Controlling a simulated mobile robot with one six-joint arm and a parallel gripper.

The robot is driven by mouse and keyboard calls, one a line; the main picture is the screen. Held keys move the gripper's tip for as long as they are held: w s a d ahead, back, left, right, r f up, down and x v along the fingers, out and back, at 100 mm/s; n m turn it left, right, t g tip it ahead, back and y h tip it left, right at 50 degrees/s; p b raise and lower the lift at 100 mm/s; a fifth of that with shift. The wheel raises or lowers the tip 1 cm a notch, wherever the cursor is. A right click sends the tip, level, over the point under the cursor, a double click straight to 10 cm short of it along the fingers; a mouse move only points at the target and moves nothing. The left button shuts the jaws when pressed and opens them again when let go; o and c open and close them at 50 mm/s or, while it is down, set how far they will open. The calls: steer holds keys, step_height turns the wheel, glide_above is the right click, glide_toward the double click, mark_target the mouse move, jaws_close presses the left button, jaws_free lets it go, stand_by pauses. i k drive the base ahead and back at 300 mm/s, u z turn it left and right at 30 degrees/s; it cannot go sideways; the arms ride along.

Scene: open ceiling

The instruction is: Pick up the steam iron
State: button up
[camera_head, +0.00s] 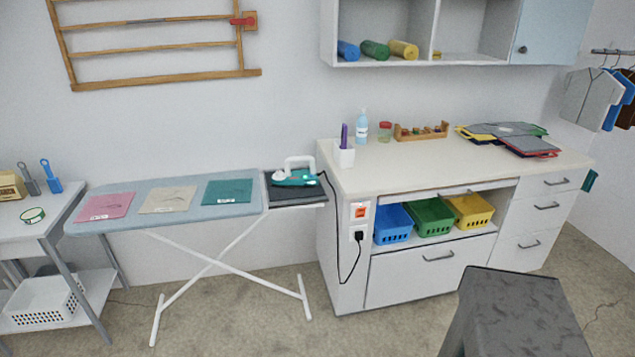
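The steam iron (294,176) is teal with a white handle. It rests on a dark pad (290,194) at the right end of the ironing board (130,189). A dark cord (341,272) runs from the iron's right side, down the cabinet's side, to a plug at the wall-style socket (359,237). My gripper is not in view.
Pink, beige and teal cloths lie flat on the board. A white counter (400,172) with a pen cup (344,155) stands close right of the iron. A dark grey block-like form (520,305) fills the lower right front. The floor before the board is open.

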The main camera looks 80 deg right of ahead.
mark_target(300, 179)
steer(key=u, duration=0.2)
steer(key=k, duration=0.55)
steer(key=z, duration=1.1)
steer(key=i, duration=1)
steer(key=z, duration=0.05)
